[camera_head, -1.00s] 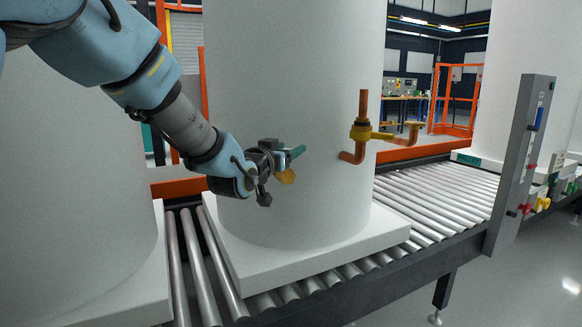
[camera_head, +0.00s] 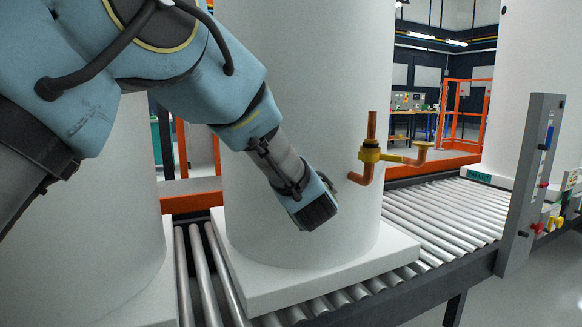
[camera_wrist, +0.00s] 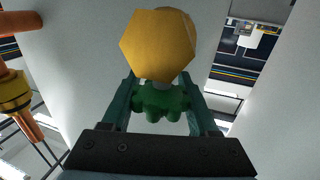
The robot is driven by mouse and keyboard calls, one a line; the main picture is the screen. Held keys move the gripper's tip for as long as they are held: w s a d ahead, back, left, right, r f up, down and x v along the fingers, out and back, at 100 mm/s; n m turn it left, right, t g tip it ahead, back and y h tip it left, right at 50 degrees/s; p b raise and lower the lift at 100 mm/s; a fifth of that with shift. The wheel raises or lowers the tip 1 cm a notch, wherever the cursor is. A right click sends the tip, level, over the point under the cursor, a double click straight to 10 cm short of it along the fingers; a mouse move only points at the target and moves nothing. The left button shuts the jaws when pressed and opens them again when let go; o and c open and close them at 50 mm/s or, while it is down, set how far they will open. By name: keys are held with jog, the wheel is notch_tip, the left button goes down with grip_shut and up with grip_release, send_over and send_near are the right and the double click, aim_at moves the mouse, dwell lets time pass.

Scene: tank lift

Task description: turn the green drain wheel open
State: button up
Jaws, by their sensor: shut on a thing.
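The green drain wheel (camera_wrist: 160,101) shows in the wrist view, just below a yellow, hexagonal valve fitting (camera_wrist: 158,44) that hides part of it. My gripper (camera_wrist: 160,88) has its two teal fingers on either side of the wheel and is shut on it. In the head view my wrist covers the place on the white tank (camera_head: 300,110) where the wheel is, so the wheel and fingers are hidden there. I cannot tell how far the wheel is turned.
A copper pipe with a brass valve (camera_head: 370,153) sticks out of the tank to the right of my wrist. The tank stands on a white base (camera_head: 330,280) on a roller conveyor (camera_head: 445,215). A grey post (camera_head: 530,180) stands at right.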

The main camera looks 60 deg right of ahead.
jog(key=shift+r, duration=0.15)
jog(key=o, duration=1.4)
jog(key=shift+c, duration=0.2)
jog(key=v, duration=1)
jog(key=shift+s+a, duration=0.25)
